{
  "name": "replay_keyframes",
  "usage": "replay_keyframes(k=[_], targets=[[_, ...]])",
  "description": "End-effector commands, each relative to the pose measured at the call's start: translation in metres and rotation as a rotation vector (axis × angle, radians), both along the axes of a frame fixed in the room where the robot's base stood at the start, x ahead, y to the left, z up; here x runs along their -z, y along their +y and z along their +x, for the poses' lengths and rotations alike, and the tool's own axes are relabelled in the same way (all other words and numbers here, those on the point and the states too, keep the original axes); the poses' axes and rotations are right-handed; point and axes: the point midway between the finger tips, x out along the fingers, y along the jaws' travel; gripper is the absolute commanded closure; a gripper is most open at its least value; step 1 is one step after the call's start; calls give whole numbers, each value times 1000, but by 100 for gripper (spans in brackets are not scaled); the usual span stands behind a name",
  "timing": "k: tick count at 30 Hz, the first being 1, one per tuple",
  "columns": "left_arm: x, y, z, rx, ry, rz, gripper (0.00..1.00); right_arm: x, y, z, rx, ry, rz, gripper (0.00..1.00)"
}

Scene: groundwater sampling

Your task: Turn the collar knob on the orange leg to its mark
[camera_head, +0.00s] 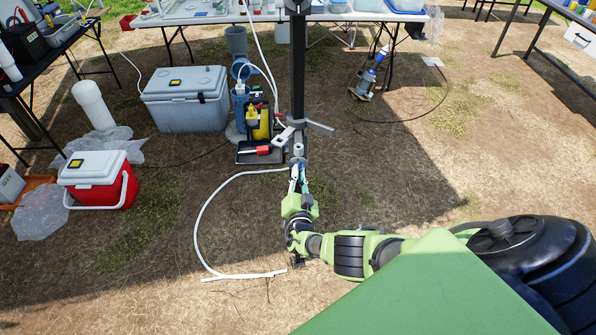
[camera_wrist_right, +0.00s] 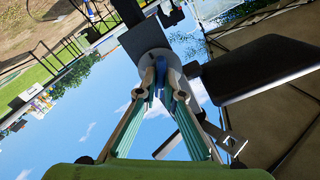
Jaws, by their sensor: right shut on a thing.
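My right gripper (camera_head: 298,172) is at the foot of a black upright post (camera_head: 298,85) in the head view. In the wrist view its two fingers (camera_wrist_right: 161,80) are closed on a small blue knob (camera_wrist_right: 160,64). The knob sits against a grey round collar (camera_wrist_right: 147,66) on the dark post. The fingers cover most of the knob, and I cannot make out a mark. No orange leg can be told in either view. My left gripper is not in view.
A black tray (camera_head: 246,157) with yellow and red items stands just left of the post. A white hose (camera_head: 199,225) curves over the ground. A grey cooler (camera_head: 186,98) and a red cooler (camera_head: 99,181) stand at left. Ground right of the post is mostly clear.

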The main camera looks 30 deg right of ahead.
Motion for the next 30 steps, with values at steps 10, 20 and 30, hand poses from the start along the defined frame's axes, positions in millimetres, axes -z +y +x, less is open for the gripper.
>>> replay_keyframes(k=[10, 20, 30], targets=[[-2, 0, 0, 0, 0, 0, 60, 0, 1, 0, -1, 29, -44, 100], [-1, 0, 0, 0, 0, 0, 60, 6, 3, -2, -8, 74, -99, 100], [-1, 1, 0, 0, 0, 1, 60, 4, 1, -2, -4, 80, -117, 100]])
